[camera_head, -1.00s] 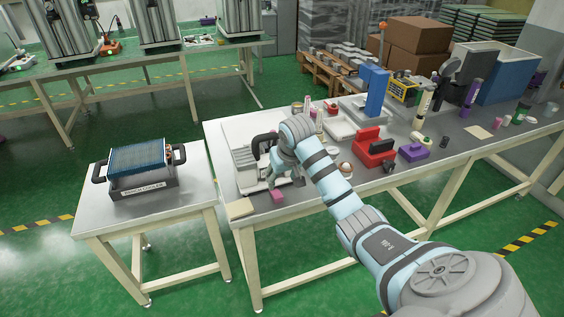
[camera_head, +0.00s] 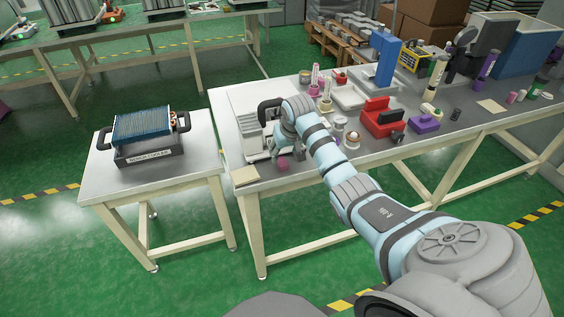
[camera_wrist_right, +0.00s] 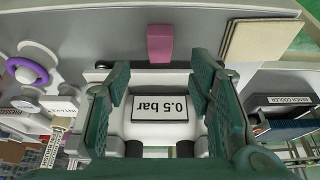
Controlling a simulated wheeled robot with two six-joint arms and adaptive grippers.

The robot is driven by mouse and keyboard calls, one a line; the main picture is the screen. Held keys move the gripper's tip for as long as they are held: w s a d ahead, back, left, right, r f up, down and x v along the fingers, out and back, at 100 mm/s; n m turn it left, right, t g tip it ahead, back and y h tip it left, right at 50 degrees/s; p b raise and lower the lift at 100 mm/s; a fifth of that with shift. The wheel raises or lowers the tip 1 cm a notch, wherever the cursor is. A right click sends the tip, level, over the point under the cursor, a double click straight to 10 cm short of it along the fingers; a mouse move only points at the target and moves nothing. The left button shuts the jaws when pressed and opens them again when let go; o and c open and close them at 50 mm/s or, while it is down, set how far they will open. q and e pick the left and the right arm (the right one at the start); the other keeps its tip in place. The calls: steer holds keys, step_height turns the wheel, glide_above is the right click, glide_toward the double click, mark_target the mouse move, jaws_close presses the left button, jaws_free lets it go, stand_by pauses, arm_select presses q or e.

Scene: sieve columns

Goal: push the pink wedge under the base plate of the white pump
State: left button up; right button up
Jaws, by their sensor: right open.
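The pink wedge (camera_head: 283,162) lies on the long table near its front left, just in front of the white pump (camera_head: 256,146). In the right wrist view the wedge (camera_wrist_right: 160,44) lies at the edge of the pump's white base, with its narrow end towards it. I cannot tell whether its tip is under the plate. The pump's "0.5 bar" label (camera_wrist_right: 164,108) shows between my fingers. My right gripper (camera_wrist_right: 165,78) is open and empty above the pump, its fingers apart on either side of the label. In the head view my right arm partly hides the pump. My left gripper is not in view.
A beige pad (camera_head: 246,176) lies at the table's front left corner. The bench cooler (camera_head: 147,138) stands on a separate small table to the left. A red device (camera_head: 381,118) and a purple block (camera_head: 424,122) stand to the right of my arm, with small jars between.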

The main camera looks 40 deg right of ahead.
mark_target(282, 161)
steer(key=b+x, duration=0.2)
steer(key=x, duration=0.4)
jaws_close()
